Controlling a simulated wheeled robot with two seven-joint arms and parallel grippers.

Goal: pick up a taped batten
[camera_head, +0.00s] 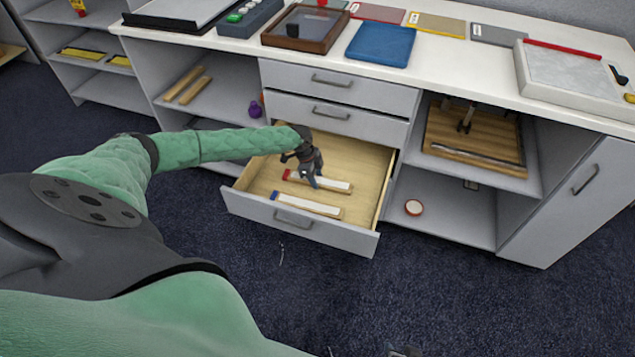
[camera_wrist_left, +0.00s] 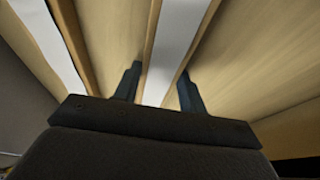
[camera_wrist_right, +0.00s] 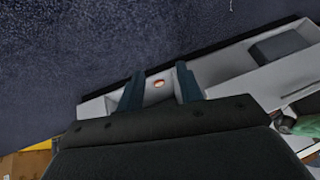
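Two pale wooden battens with white faces lie in the open drawer (camera_head: 245,200). The back batten (camera_head: 335,185) has red tape at its left end; the front batten (camera_head: 305,206) has blue tape at its left end. My left gripper (camera_head: 313,184) points down over the back batten and hides part of it. In the left wrist view, my left gripper (camera_wrist_left: 159,72) is open, with a finger on each side of a batten (camera_wrist_left: 172,50); contact cannot be told. Another batten (camera_wrist_left: 48,40) runs at upper left.
Closed drawers (camera_head: 332,79) sit above the open one. The countertop (camera_head: 470,75) holds trays and flat boards. Open shelves flank the drawer, with wooden sticks (camera_head: 188,84) and a purple object (camera_head: 255,109) at left and a wooden board (camera_head: 475,140) at right.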

